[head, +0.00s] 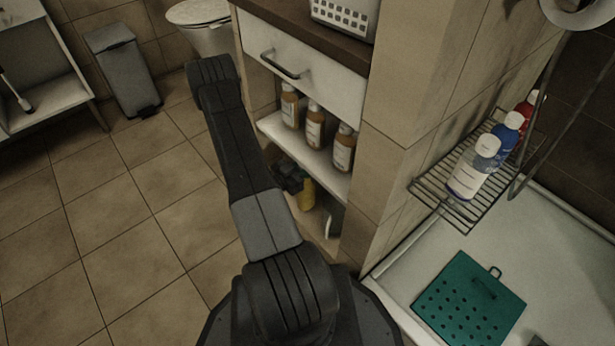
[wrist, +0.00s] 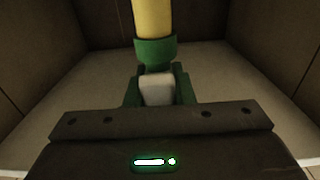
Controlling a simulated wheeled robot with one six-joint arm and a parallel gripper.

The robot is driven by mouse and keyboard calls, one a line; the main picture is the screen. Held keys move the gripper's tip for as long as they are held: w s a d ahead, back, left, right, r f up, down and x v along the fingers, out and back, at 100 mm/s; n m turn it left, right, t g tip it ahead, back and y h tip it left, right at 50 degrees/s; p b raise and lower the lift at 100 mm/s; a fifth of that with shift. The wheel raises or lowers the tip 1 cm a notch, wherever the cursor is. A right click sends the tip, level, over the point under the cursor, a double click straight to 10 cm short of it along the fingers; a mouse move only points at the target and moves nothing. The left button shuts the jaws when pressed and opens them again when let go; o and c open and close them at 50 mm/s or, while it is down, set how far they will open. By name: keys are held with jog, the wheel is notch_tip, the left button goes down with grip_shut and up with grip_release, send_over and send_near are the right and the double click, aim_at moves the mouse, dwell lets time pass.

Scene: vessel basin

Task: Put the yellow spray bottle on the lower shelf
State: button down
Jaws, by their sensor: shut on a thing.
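The yellow spray bottle (head: 306,194) shows in the head view inside the lower compartment of the shelf unit, low and partly hidden by my arm and gripper. In the wrist view the yellow body (wrist: 153,18) with its green collar stands straight ahead of my gripper (wrist: 158,88). The gripper's green fingers are shut on the bottle's pale top part. The lower shelf (wrist: 225,75) is the pale floor around the bottle, with dark walls on both sides. I cannot tell whether the bottle's base touches the shelf. My gripper also shows in the head view (head: 296,184).
Several brown bottles (head: 315,127) stand on the middle shelf (head: 275,126) just above my gripper. A drawer (head: 300,65) is above them. A tiled wall (head: 385,170) borders the unit on the right. The tiled floor (head: 130,220) to the left is clear.

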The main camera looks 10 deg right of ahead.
notch_tip(320, 180, down, 5)
jog(key=shift+d+r+b, duration=0.1)
jog(key=shift+r+b, duration=0.1)
jog(key=shift+b, duration=0.85)
jog(key=shift+d, duration=0.1)
jog(key=shift+f, duration=0.15)
jog(key=c, duration=1.3)
grip_release()
jog(key=shift+o, duration=0.2)
jog(key=shift+r, duration=0.2)
jog(key=shift+a, duration=0.25)
jog(key=p+v, duration=0.2)
jog(key=v, duration=0.9)
jog(key=shift+s+a+p, duration=0.2)
jog(key=shift+p, duration=0.1)
